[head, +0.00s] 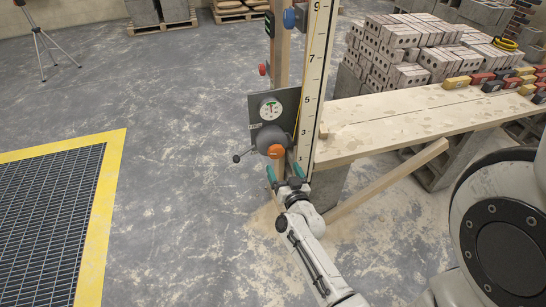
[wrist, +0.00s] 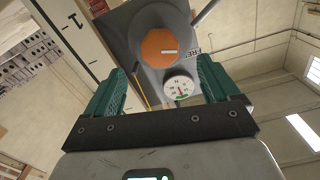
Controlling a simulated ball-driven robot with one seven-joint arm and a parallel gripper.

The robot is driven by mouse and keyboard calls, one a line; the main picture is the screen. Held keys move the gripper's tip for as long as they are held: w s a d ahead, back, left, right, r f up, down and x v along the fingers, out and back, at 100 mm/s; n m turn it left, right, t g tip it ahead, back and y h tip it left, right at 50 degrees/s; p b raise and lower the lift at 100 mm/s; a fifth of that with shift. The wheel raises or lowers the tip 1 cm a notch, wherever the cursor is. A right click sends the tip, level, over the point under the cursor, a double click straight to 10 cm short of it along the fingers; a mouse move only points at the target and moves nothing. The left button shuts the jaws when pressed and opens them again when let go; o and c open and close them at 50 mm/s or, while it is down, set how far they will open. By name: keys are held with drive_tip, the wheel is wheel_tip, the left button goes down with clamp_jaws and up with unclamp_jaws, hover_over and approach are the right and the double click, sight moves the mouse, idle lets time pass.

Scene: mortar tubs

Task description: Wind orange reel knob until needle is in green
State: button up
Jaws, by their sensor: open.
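A crank handle with a dark ball (head: 237,158) sticks out left of the panel. A numbered yellow-edged staff (head: 314,85) stands right beside it. A wooden plank bench (head: 400,122) is to the right. A floor grate with yellow border (head: 104,210) lies left; the floor between is clear.

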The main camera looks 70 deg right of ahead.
sight(277, 154)
drive_tip(key=x, duration=0.7)
drive_tip(key=shift+w+d, duration=0.25)
drive_tip(key=shift+d, duration=0.05)
drive_tip(key=shift+c, duration=0.5)
drive_tip(key=c, duration=1)
drive_tip(key=shift+o, duration=0.2)
drive_tip(key=shift+m, duration=1)
drive_tip(key=shift+m+b, duration=0.3)
drive_tip(key=shift+m, duration=1.1)
drive_tip(key=o, duration=1.1)
drive_tip(key=shift+c, duration=0.2)
